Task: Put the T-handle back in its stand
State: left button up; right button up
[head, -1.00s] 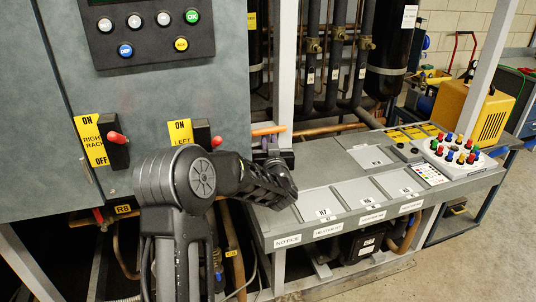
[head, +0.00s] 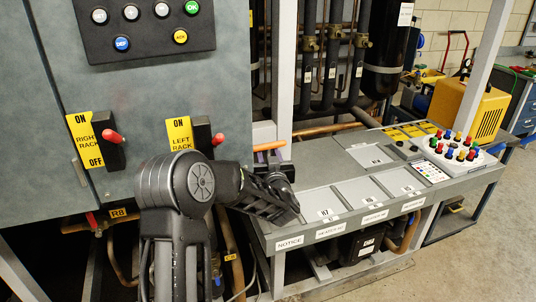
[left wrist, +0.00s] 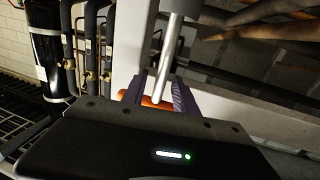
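The T-handle shows its orange crossbar (head: 269,146) just above my left gripper (head: 273,158) in the head view. In the left wrist view, the orange crossbar (left wrist: 157,102) lies between the two purple-grey fingers of my left gripper (left wrist: 158,92), and a silver shaft (left wrist: 168,55) runs from it to the top edge. The fingers appear shut on the T-handle, beside the left end of the grey console. The shaft is hidden in the head view. I cannot make out the stand in either view. My right gripper is not in view.
The grey console (head: 298,154) has flat panels and a white box with coloured knobs (head: 460,150) at its right end. A grey cabinet (head: 140,85) with red-handled switches stands at the left. A white post (head: 284,70) and dark pipes (head: 333,60) rise behind.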

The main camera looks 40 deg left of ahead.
pick_arm(q)
jog(key=b+v, duration=0.4)
jog(key=v, duration=0.8)
dwell(0.8)
